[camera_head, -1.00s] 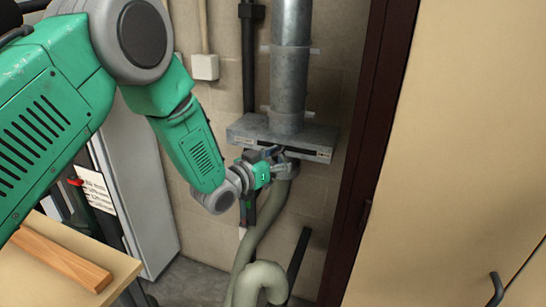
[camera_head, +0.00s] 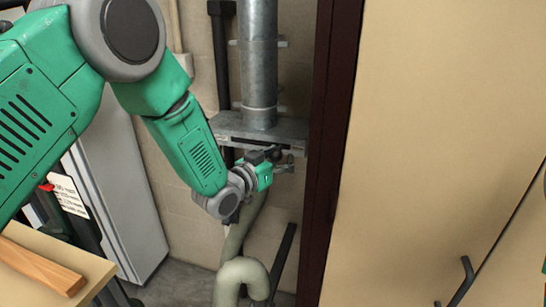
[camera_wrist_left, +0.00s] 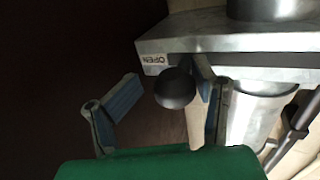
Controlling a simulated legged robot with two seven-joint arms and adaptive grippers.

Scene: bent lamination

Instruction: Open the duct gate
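The duct gate (camera_head: 285,143) is a grey metal box on the wall below a round metal duct. In the left wrist view, its edge (camera_wrist_left: 235,44) carries an upside-down "OPEN" label (camera_wrist_left: 155,59). A round black knob (camera_wrist_left: 175,88) shows below that edge. My left gripper (camera_head: 286,163) is under the box's right part. In the left wrist view, its fingers (camera_wrist_left: 160,108) are spread, with the knob between them in the picture, near the right finger. I cannot tell whether that finger touches it. My right gripper is not in view.
A metal duct (camera_head: 258,60) rises above the gate and a pale hose (camera_head: 238,272) hangs below. A dark door frame (camera_head: 325,150) and beige cabinet (camera_head: 430,120) stand close on the right. A table with a wooden bar (camera_head: 40,265) is at lower left.

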